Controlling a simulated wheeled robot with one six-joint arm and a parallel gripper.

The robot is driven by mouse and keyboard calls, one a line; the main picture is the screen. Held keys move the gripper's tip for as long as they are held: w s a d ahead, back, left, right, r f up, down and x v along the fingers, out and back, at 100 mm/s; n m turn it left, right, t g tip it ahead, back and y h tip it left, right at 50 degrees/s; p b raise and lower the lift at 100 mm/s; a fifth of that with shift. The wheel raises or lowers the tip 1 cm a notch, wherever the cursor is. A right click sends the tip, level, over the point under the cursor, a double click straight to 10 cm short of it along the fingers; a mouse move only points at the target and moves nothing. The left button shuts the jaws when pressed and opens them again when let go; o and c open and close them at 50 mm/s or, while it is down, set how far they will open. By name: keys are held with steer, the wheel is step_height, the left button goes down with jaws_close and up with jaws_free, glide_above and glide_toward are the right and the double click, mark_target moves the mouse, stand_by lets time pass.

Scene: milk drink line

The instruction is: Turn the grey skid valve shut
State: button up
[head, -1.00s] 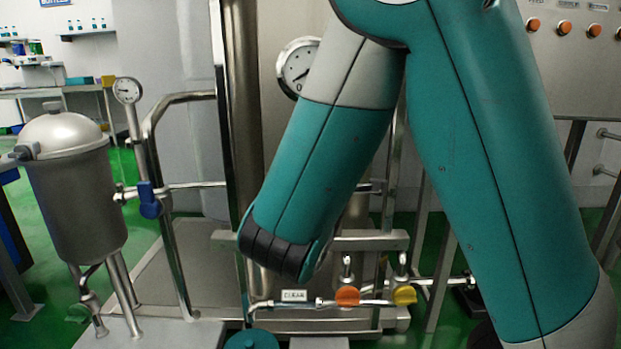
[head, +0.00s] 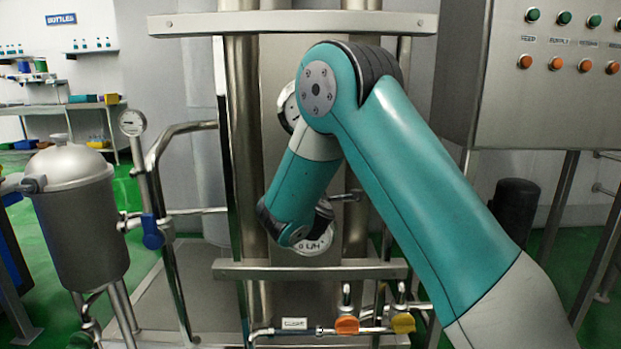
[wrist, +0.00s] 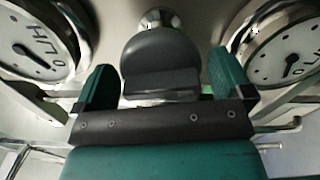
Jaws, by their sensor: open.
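The grey valve (wrist: 162,62) shows in the middle of the wrist view as a dark grey rounded handle in front of a shiny metal stem. My gripper (wrist: 163,82) is open, with one teal finger on the left and one on the right of the handle. The handle lies between the fingers, with a gap on the left; on the right the gap is narrow, and I cannot tell if they touch. In the head view my arm hides the grey valve and the fingers.
Two round gauges flank the handle closely, a left one (wrist: 40,45) and a right one (wrist: 285,45). Lower on the skid are an orange valve (head: 347,325) and a yellow valve (head: 403,322). A blue valve (head: 152,232) sits by the steel vessel (head: 75,215). A control cabinet (head: 570,100) stands right.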

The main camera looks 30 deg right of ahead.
steer(key=shift+x, duration=0.8)
steer(key=c, duration=0.7)
steer(key=shift+f+m+b, duration=0.1)
steer(key=shift+m+b, duration=0.2)
